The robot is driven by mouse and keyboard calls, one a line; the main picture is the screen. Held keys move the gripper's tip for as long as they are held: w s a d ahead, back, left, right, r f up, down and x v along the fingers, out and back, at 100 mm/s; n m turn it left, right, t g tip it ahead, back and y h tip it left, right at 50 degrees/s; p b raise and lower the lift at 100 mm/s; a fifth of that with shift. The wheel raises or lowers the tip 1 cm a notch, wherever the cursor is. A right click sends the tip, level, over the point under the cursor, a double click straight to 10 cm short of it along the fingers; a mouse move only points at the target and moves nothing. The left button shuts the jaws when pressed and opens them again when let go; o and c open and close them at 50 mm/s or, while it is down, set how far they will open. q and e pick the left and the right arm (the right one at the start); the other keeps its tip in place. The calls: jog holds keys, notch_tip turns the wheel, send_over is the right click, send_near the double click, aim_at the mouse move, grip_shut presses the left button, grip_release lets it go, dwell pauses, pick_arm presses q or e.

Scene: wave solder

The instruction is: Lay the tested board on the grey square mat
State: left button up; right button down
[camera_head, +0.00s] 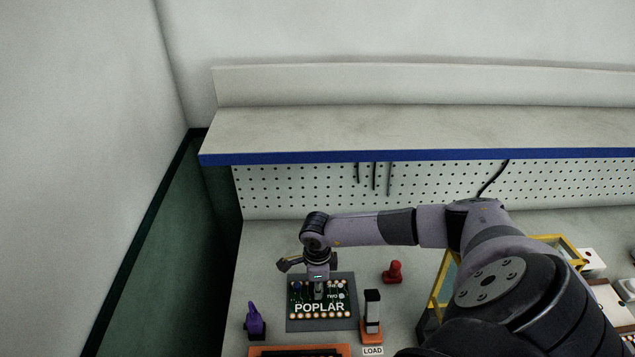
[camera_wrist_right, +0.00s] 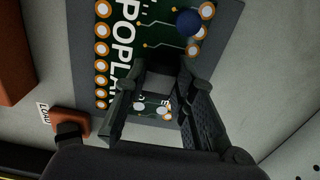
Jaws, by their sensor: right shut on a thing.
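The board (camera_head: 340,309), green with gold-ringed holes and the white word POPLAR, lies flat within the outline of the grey square mat (camera_head: 348,280). I cannot tell whether it rests on the mat or is just above it. The board (camera_wrist_right: 125,55) and the mat (camera_wrist_right: 228,40) also fill the middle of the wrist view. My right gripper (camera_head: 318,294) points down over the board's middle. Its fingers (camera_wrist_right: 160,100) are shut on the board at a dark block, which they partly hide. My left gripper is not in view.
A red knob-like part (camera_head: 393,272) stands right of the mat. An orange-based stand (camera_head: 372,315) with a LOAD label is close at the right front. A purple tool (camera_head: 254,319) stands at the left and an orange-edged tray (camera_head: 300,351) in front. A shelf (camera_head: 400,128) overhangs the back.

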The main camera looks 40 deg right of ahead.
jog(key=c, duration=1.2)
grip_release()
jog(key=shift+c, duration=0.2)
notch_tip(320, 180, up, 12)
